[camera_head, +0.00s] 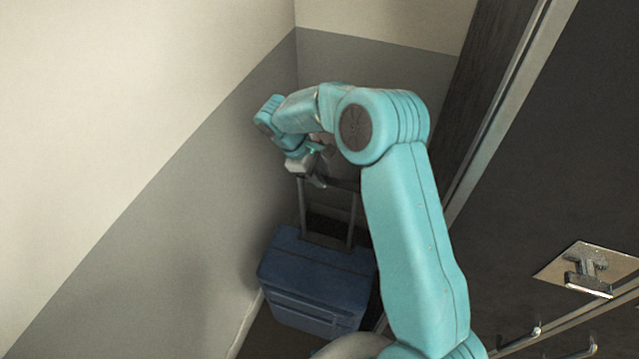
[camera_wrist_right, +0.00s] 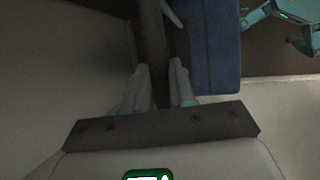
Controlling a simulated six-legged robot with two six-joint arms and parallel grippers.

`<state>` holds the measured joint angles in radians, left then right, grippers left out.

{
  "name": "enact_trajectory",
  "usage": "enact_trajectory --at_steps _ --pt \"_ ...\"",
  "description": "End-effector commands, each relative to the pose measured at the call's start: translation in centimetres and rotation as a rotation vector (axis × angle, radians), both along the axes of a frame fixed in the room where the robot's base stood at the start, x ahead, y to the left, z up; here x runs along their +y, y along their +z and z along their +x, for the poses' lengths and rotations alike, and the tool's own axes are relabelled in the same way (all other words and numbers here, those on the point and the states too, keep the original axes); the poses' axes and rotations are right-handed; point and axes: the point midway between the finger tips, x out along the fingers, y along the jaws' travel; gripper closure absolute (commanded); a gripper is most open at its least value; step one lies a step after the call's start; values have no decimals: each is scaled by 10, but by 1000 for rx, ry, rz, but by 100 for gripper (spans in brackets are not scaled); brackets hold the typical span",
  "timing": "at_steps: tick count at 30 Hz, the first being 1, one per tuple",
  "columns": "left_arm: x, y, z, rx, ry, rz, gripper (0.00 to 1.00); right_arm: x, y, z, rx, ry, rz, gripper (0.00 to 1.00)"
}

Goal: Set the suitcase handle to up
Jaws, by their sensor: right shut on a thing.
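The blue suitcase (camera_head: 315,272) stands upright on the floor in the corner beside the grey wall. Its telescopic handle stands pulled out above it on two rods (camera_head: 303,208), with a dark crossbar (camera_head: 343,184) at the top. My right gripper (camera_head: 312,178) is shut on the crossbar near its left end. In the right wrist view the dark bar (camera_wrist_right: 152,40) runs between the two fingers (camera_wrist_right: 161,84), and the blue suitcase (camera_wrist_right: 214,45) lies beyond. My arm hides part of the crossbar's right side.
A grey and cream wall (camera_head: 150,210) is close on the left of the suitcase. A dark panel (camera_head: 510,190) with a metal latch (camera_head: 588,270) and hooks (camera_head: 537,328) stands on the right. The space between them is narrow.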

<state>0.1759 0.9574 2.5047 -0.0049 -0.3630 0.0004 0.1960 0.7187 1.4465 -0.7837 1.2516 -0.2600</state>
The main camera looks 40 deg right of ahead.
Motion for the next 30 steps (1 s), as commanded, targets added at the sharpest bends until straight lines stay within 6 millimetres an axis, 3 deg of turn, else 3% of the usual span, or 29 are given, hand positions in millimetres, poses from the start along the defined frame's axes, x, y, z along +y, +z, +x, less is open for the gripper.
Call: enact_trajectory --at_steps 1,6,21,22,24,30 --pt "0 9 0 0 0 0 63 0 15 1 -4 0 -2 100" --pt "0 17 0 0 0 0 63 0 32 1 -3 -1 -1 100" --pt "0 20 0 0 0 0 63 -1 41 1 -6 0 -4 100" --pt "0 20 0 0 0 0 63 -1 41 1 -6 0 -4 72" --pt "0 20 0 0 0 0 63 -1 41 1 -6 0 -4 49" --pt "0 20 0 0 0 0 63 0 39 1 -2 0 -2 49"
